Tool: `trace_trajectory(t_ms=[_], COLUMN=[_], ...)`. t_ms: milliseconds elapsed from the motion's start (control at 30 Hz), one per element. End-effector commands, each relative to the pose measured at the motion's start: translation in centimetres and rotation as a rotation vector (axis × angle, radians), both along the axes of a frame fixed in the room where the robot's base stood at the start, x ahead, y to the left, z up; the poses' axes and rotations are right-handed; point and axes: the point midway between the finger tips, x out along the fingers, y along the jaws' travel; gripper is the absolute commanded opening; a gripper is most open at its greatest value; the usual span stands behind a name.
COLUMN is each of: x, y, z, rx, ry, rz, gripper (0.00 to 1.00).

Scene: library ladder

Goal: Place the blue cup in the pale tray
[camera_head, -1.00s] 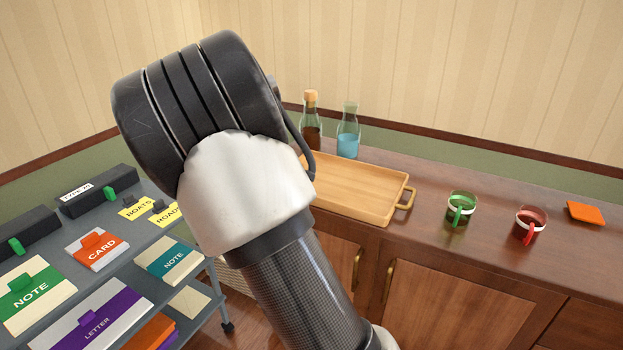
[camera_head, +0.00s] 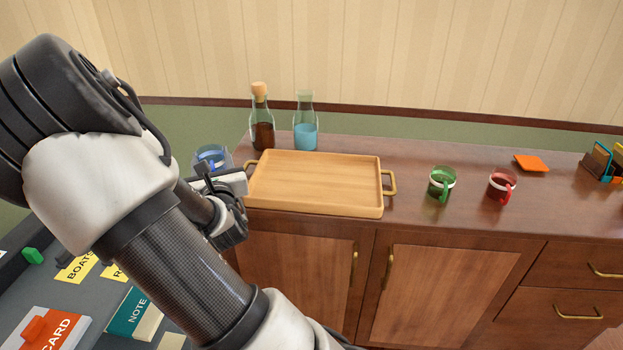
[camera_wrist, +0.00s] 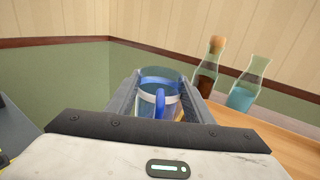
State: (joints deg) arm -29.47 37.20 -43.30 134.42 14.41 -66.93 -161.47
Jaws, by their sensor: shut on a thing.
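The blue cup (camera_wrist: 157,98) is glass with a pale band and a blue handle. My gripper (camera_wrist: 159,95) is shut on it, one finger on each side. In the head view the cup (camera_head: 212,155) shows above my gripper (camera_head: 218,172), held in the air just left of the tray, near the cabinet's left end. The pale wooden tray (camera_head: 315,184) lies flat on the cabinet top and is empty. It has a brass-coloured handle at each end. In the wrist view only a part of the tray may show, low at the right.
A corked dark bottle (camera_head: 262,118) and a carafe of blue liquid (camera_head: 305,128) stand behind the tray. A green cup (camera_head: 440,184), a red cup (camera_head: 501,186) and an orange coaster (camera_head: 531,163) lie to its right. A cart with note folders (camera_head: 136,312) is at lower left.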

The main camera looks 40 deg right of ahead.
Motion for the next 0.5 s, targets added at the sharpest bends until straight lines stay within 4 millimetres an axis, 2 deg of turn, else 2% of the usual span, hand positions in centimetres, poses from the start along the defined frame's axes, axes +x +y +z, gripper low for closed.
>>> trace_trajectory(t_ms=[33, 100, 200, 333, 433, 500], x=[-0.7, -1.9, -3.8, -5.7, -6.6, -6.9], y=[-3.2, -6.9, -11.3, -15.0, -16.4, -16.8], z=[0.7, 1.2, 1.9, 2.5, 2.4, 1.5], rx=[-0.005, -0.005, -0.004, 0.0, 0.003, 0.003], ry=[0.0, -0.003, -0.011, -0.021, -0.026, -0.026], rz=[-0.08, -0.182, -0.308, -0.417, -0.46, -0.475], gripper=[0.17, 0.17, 0.17, 0.17, 0.17, 0.17])
